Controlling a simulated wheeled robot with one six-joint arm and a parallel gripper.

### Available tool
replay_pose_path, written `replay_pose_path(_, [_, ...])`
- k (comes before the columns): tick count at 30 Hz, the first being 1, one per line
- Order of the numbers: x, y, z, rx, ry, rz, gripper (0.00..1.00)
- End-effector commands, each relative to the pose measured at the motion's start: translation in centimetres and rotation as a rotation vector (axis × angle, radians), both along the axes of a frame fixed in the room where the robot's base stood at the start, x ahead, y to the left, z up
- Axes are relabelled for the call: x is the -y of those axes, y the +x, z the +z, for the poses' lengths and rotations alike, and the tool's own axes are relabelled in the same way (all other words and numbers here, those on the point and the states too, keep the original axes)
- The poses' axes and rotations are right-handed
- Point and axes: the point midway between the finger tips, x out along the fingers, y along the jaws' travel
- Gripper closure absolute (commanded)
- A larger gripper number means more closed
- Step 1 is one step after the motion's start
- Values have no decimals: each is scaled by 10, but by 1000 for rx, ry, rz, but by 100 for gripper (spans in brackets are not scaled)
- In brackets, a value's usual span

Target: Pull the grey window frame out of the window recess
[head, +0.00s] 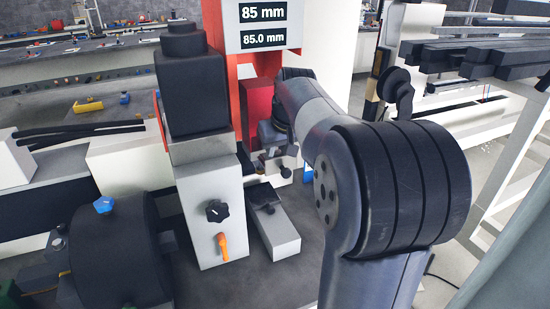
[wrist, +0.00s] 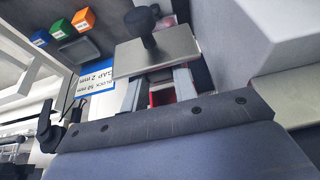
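In the wrist view a pale grey metal plate with a black knob (wrist: 170,52) lies just beyond my fingers; it looks like the grey window frame, though its opening is not visible. My gripper (wrist: 158,88) has its two grey fingers spread apart, with red surface showing between them. The fingertips meet or pass under the plate's near edge; I cannot tell whether they touch it. In the head view my gripper (head: 272,136) is inside the red-framed machine, just above a small grey part with a black knob (head: 286,172). The window recess is mostly hidden.
A label (wrist: 93,78) reading block 50 mm, gap 2 mm sits beside the plate. Blue, green and orange blocks (wrist: 62,28) lie beyond. In the head view a grey housing with an orange lever (head: 222,246) stands left, and a rack of dark bars (head: 480,55) right.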

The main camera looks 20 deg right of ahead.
Motion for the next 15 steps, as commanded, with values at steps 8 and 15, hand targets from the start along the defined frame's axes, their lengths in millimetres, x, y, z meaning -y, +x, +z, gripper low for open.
replay_pose_path(8, [0,0,0,1,0,0,95])
replay_pose_path(15, [0,0,4,1,0,0,96])
